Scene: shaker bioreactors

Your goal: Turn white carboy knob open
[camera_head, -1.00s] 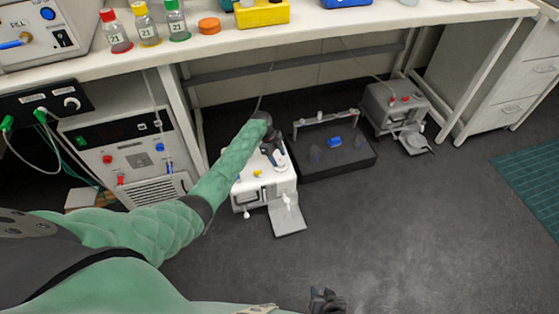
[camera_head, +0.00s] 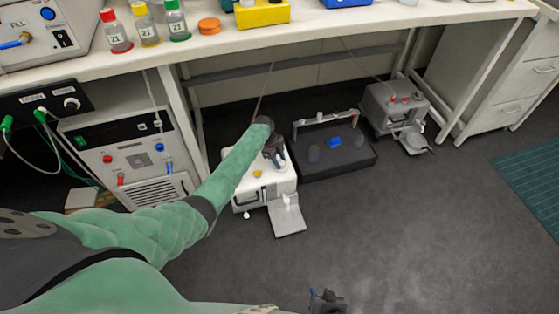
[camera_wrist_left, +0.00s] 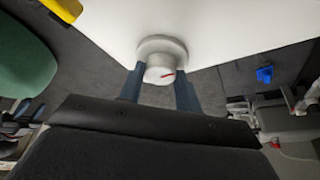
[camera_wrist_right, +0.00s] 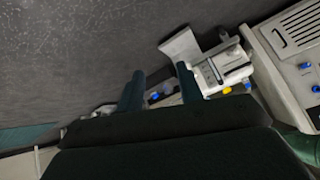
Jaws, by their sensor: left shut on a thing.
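The white carboy (camera_head: 282,188) stands on the floor below the bench, with a yellow part on its top and a grey plate at its front. It also shows in the right wrist view (camera_wrist_right: 232,62). Its round white knob (camera_wrist_left: 160,68), with a red mark, sits between the fingers of my left gripper (camera_wrist_left: 159,88), which is shut on it. In the head view my left gripper (camera_head: 275,158) is over the carboy's top and hides the knob. My right gripper (camera_wrist_right: 160,88) is open and empty; it shows at the head view's bottom edge (camera_head: 327,298), away from the carboy.
A dark tray (camera_head: 350,162) with a blue item stands right of the carboy. A grey unit (camera_head: 395,105) is farther right. A control box (camera_head: 130,150) with tubes stands left. The bench (camera_head: 330,25) overhangs behind. The front floor is clear.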

